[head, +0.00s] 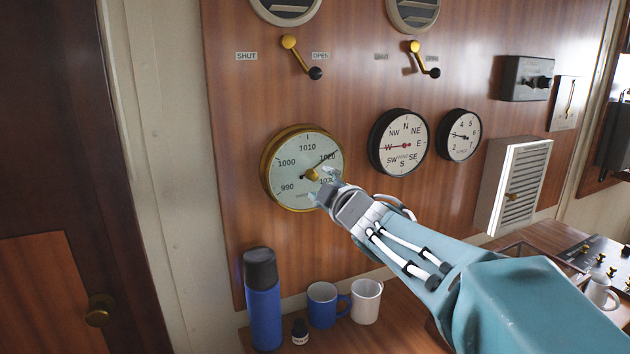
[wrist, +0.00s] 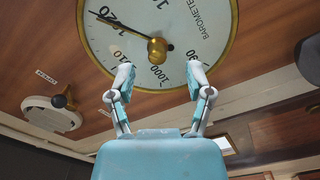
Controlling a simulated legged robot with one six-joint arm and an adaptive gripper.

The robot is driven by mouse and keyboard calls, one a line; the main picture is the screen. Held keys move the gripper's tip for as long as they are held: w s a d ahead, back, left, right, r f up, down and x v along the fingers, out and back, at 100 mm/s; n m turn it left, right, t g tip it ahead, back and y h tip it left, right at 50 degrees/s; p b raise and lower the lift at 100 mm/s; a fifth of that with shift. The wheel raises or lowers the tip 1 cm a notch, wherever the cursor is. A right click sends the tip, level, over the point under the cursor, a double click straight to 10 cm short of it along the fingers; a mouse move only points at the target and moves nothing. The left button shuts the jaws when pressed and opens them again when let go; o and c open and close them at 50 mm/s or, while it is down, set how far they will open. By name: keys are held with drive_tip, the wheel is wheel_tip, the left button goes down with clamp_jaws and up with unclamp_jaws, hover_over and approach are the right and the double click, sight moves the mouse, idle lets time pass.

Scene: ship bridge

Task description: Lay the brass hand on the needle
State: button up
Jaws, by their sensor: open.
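The barometer (head: 286,183) is a round white dial with a brass rim on the wood panel. Its dark needle (head: 326,158) points up and right, near 1020. The needle also shows in the wrist view (wrist: 112,20), running to the upper left. A brass knob (head: 312,175) stands out at the dial's centre; it also shows in the wrist view (wrist: 157,50). I cannot make out the brass hand's pointer apart from the knob. My gripper (head: 325,190) is in front of the dial's lower right. In the wrist view its fingers (wrist: 161,73) are apart and empty, just below the knob.
A wind dial (head: 384,160) and a smaller gauge (head: 459,135) are to the right. A blue flask (head: 263,300), small jar (head: 300,331), blue mug (head: 321,304) and white mug (head: 366,302) stand on the shelf below.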

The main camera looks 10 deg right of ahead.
drive_tip(key=s+d, duration=0.1)
drive_tip(key=s, duration=0.7)
drive_tip(key=shift+s+d, duration=0.15)
drive_tip(key=shift+d, duration=0.05)
drive_tip(key=s+d+f+m+g+h, duration=0.3)
drive_tip(key=s+f+m+g+h, duration=0.3)
drive_tip(key=s+f+m, duration=0.45)
drive_tip(key=s+a+f+m+g+y, duration=0.1)
drive_tip(key=s+a+f+m+g, duration=0.1)
drive_tip(key=s, duration=0.4)
drive_tip(key=s+a+f+m+g+y, duration=0.1)
drive_tip(key=s+a+f+g, duration=0.2)
drive_tip(key=s+f, duration=0.3)
drive_tip(key=shift+f+m+g+y, duration=0.3)
drive_tip(key=shift+f+m+g, duration=0.1)
drive_tip(key=shift+g, duration=0.1)
